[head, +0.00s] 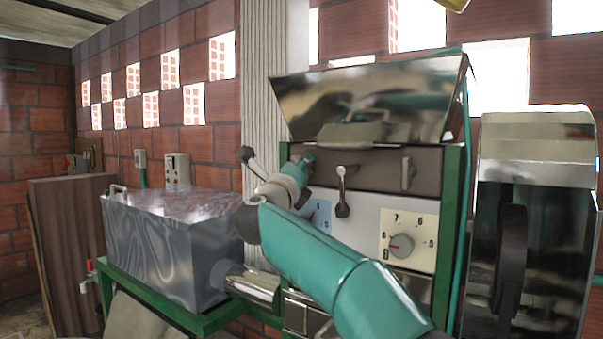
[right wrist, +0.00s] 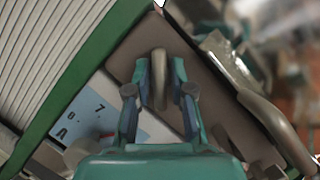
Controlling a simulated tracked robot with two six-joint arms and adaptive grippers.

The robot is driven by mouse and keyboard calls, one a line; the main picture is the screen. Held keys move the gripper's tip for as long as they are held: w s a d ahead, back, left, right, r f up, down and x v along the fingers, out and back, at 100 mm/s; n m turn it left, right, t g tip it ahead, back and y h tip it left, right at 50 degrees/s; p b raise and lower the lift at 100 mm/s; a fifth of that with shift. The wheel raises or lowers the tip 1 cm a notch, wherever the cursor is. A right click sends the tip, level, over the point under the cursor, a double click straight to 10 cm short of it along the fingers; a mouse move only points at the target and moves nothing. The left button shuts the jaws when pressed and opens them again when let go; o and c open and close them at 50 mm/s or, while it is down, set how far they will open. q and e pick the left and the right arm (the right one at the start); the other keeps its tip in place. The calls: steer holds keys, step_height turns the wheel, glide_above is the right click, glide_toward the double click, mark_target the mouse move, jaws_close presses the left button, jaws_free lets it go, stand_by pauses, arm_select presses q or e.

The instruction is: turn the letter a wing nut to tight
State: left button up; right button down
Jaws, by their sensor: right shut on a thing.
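My right gripper (head: 303,163) is at the left end of the brown panel on the green-framed machine. In the right wrist view, the right gripper (right wrist: 159,88) has its two fingers on either side of a rounded, tan-grey wing nut (right wrist: 159,66) and is shut on it. The wing's long side runs up and down in that picture. In the head view this wing nut is hidden behind the gripper. A blue dial plate (right wrist: 98,112) with figures lies beside it, and it shows partly in the head view (head: 322,213). My left gripper is not in view.
A second wing nut (head: 407,173) stands upright on the panel's right. A black-knobbed lever (head: 343,195) hangs between. A cream dial plate (head: 408,238) with a grey knob is below. A metal hopper (head: 370,100) sits above, and a metal tank (head: 165,245) stands left.

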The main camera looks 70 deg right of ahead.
steer(key=m+g+b, duration=0.1)
steer(key=m+b, duration=0.3)
steer(key=f+m+g+h+b, duration=0.1)
steer(key=m+b, duration=0.1)
steer(key=shift+w+g, duration=0.15)
steer(key=shift+g, duration=0.15)
steer(key=shift+r+m+g, duration=0.1)
steer(key=shift+m+g, duration=0.3)
steer(key=shift+m, duration=0.2)
steer(key=shift+r+m+g+b, duration=0.1)
steer(key=shift+m+g+b, duration=0.5)
steer(key=shift+m, duration=0.6)
steer(key=shift+r+m+g, duration=0.15)
steer(key=shift+m+g, duration=0.55)
steer(key=shift+m, duration=1)
steer(key=c, duration=1)
jaws_free()
steer(key=shift+r, duration=0.1)
steer(key=shift+a, duration=0.1)
